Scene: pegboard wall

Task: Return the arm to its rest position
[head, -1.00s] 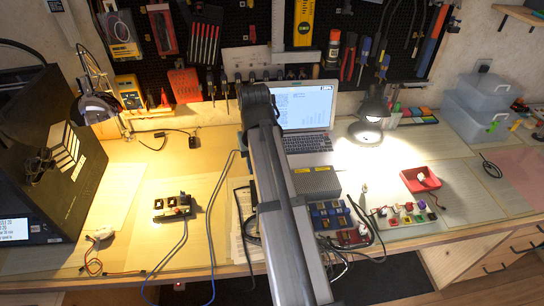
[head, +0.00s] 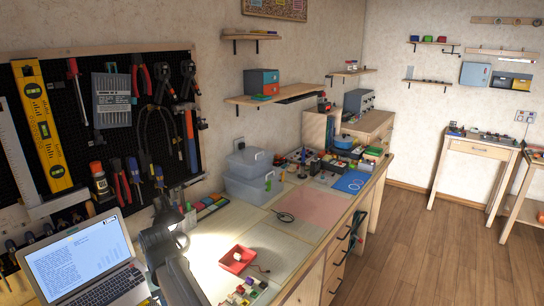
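My gripper is not in view. A dark part of my arm (head: 172,272) rises from the bottom edge at the lower left of the head view, between the laptop (head: 84,262) and the red tray (head: 236,268). The rest of the arm is cut off by the frame, so its full pose cannot be told.
The pegboard (head: 105,125) with tools hangs at the left. Clear bins (head: 250,190) and a pink mat (head: 312,208) lie along the workbench. A black cable (head: 284,217) lies near the mat. Open wooden floor (head: 400,250) is at the right, with another table (head: 478,150) beyond.

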